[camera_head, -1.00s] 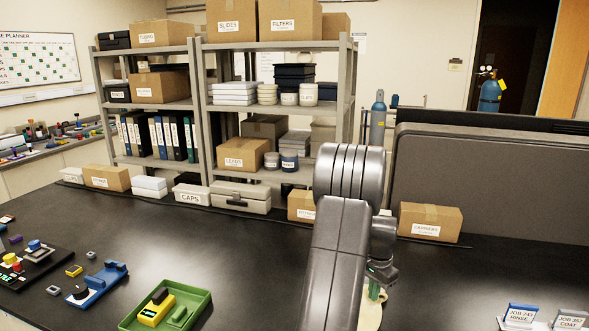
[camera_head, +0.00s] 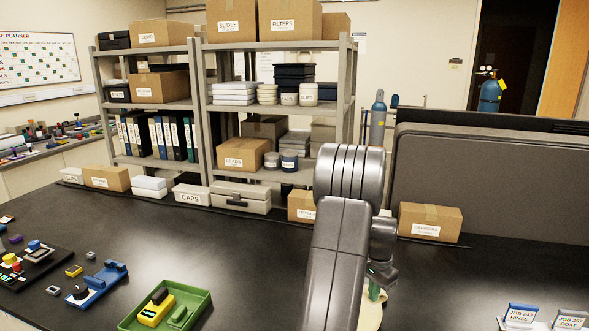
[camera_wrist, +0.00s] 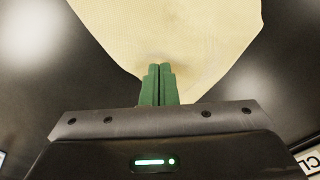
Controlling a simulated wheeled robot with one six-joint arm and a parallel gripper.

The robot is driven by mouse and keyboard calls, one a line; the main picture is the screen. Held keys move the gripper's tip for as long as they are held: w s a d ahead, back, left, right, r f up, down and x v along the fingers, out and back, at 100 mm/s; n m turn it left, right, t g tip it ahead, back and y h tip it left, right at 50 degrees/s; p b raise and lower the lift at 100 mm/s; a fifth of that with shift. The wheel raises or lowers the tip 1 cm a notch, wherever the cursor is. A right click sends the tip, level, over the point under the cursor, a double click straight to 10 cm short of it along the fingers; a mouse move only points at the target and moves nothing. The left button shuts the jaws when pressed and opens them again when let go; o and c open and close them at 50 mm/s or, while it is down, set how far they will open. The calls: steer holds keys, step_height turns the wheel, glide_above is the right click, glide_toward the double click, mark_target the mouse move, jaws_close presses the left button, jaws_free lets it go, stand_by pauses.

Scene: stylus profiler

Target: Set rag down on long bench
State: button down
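The rag (camera_wrist: 185,30) is a cream-yellow cloth spread out flat-looking at the top of the wrist view, above the black long bench (camera_wrist: 45,75). My gripper (camera_wrist: 159,72) has its green fingers close together on the rag's near edge, with a dark smudge of shadow at the tips. In the head view my arm hides most of the rag, and only a pale strip (camera_head: 370,312) shows beside it over the bench (camera_head: 235,255). How far the rag is from the bench top cannot be told.
A green tray (camera_head: 206,301) with a yellow block and a green piece stands left of my arm. A blue fixture (camera_head: 104,281) lies farther left. Two sign holders (camera_head: 520,316) stand at the right. Boxes (camera_head: 430,221) line the back. Bench between tray and boxes is clear.

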step_height(320, 180, up, 8)
steer(key=f+p, duration=0.1)
steer(key=p, duration=0.1)
steer(key=s+a+r, duration=0.1)
steer(key=s+a, duration=0.3)
steer(key=s, duration=0.4)
steer(key=s+a+r+p, duration=0.1)
steer(key=s+a, duration=0.4)
steer(key=s, duration=0.2)
steer(key=s+a+r, duration=0.1)
steer(key=s+a, duration=0.3)
steer(key=s, duration=0.4)
steer(key=shift+w+d+f+b, duration=0.1)
steer(key=shift+w+f+b, duration=0.3)
steer(key=shift+f, duration=0.5)
steer(key=shift+w+f+b, duration=0.35)
steer(key=shift+w+f, duration=0.1)
steer(key=shift+f, duration=0.5)
steer(key=shift+w+d+f+b, duration=0.1)
steer(key=shift+w+f+b, duration=0.3)
steer(key=shift+f, duration=0.5)
steer(key=shift+a, duration=0.1)
